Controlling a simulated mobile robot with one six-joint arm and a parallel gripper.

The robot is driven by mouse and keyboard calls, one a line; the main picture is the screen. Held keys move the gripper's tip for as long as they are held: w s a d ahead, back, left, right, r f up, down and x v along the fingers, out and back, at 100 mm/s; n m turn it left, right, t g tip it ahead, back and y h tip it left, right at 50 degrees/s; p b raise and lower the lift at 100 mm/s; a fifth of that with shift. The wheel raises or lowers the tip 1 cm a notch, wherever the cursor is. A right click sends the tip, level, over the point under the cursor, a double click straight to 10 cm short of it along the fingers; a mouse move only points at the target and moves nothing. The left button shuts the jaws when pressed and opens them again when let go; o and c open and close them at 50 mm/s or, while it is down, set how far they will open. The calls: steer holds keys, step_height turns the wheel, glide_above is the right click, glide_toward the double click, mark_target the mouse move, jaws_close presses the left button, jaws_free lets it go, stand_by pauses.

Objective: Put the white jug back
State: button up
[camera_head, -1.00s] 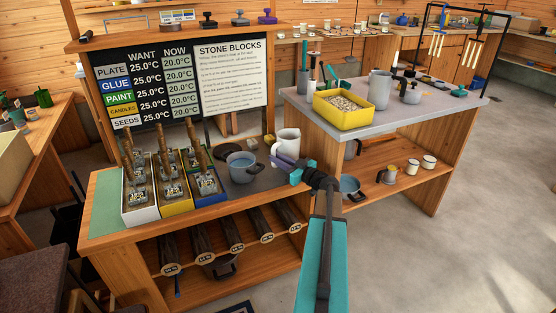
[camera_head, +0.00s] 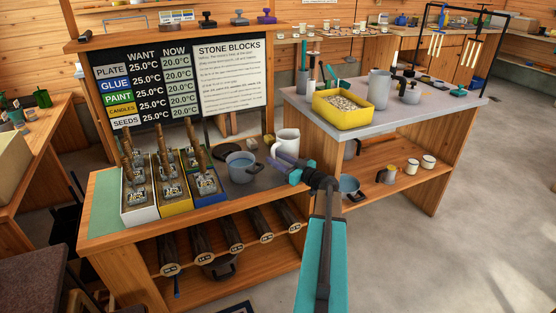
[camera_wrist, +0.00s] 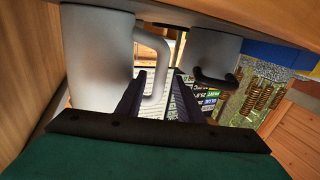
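The white jug (camera_head: 287,142) stands upright on the dark plate at the right end of the low bench, beside the blue-grey pot (camera_head: 241,168). My gripper (camera_head: 281,160) is at the jug's lower front in the head view. In the wrist view the jug (camera_wrist: 97,55) appears upside down at the upper left. Its handle (camera_wrist: 154,62) reaches down between the two dark fingers of my gripper (camera_wrist: 157,88). The fingers are apart, with gaps visible beside the handle. The jug's lower front is partly hidden by my gripper in the head view.
A sign board (camera_head: 180,82) rises behind. The grey-topped counter (camera_head: 420,108) at right holds a yellow tray (camera_head: 342,121) and a grey pitcher (camera_head: 379,90). Its shelf (camera_head: 408,187) holds mugs. The floor at right is clear.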

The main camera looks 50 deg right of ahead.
steer(key=shift+r, duration=0.15)
steer(key=s, duration=1.2)
steer(key=shift+b, duration=0.3)
steer(key=shift+s, duration=0.15)
